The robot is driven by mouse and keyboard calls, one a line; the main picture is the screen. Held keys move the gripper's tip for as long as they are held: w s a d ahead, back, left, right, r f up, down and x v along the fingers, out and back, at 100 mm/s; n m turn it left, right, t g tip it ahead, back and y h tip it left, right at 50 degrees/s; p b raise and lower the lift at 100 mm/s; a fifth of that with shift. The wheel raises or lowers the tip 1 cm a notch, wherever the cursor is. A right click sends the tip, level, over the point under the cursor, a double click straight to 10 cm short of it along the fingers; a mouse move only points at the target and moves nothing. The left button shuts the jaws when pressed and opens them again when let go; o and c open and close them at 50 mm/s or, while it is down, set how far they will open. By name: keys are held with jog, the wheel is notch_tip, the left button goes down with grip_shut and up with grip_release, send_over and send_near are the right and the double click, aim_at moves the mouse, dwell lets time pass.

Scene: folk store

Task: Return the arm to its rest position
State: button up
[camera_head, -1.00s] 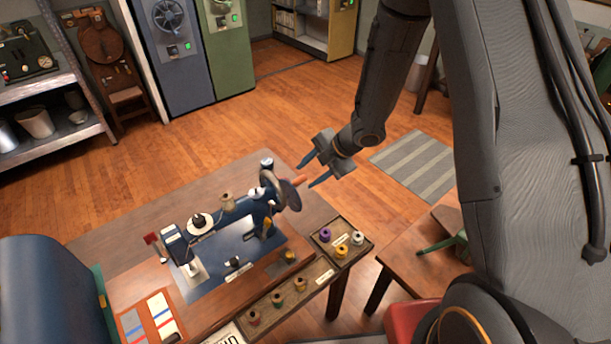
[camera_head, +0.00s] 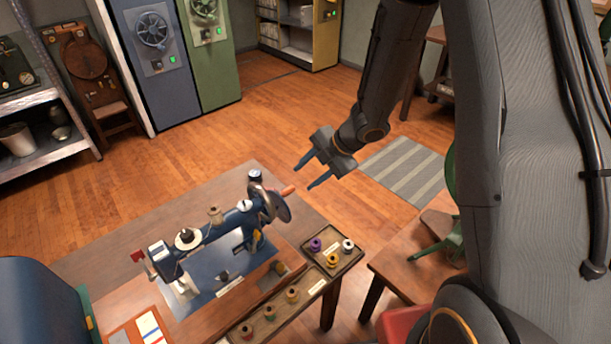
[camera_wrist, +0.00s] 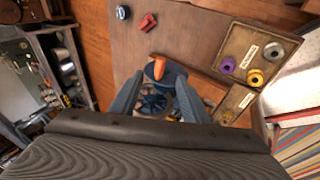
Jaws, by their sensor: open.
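My gripper (camera_head: 308,173) is open and empty. In the head view it hangs in front of the arm, above and just right of the sewing machine's handwheel. The blue sewing machine (camera_head: 209,238) stands on the wooden table (camera_head: 120,240), with its handwheel (camera_head: 272,203) and orange crank handle (camera_head: 287,190) toward the gripper. In the wrist view the fingers (camera_wrist: 156,95) point down toward the orange handle (camera_wrist: 166,70), which shows between and beyond them. I see no contact between the fingers and the handle.
A spool tray (camera_head: 350,264) sits at the table's right end. A second table (camera_head: 400,270) with a green object stands to the right. Metal shelves (camera_head: 50,152) and cabinets (camera_head: 150,85) line the back. Open floor (camera_head: 230,135) and a striped rug (camera_head: 405,170) lie behind.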

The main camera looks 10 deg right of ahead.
jog(key=s+d+r+m+t+h+b, duration=0.1)
jog(key=d+r+m+t+h+b, duration=0.15)
jog(key=d+m+h+b, duration=0.7)
jog(key=s+f+m+g+y+b, duration=0.1)
jog(key=s+m+g+y+b, duration=0.1)
jog(key=s+m, duration=1.3)
jog(key=shift+s+d+m+g+y, duration=0.25)
jog(key=shift+m+g+y, duration=0.3)
jog(key=shift+g+y, duration=0.5)
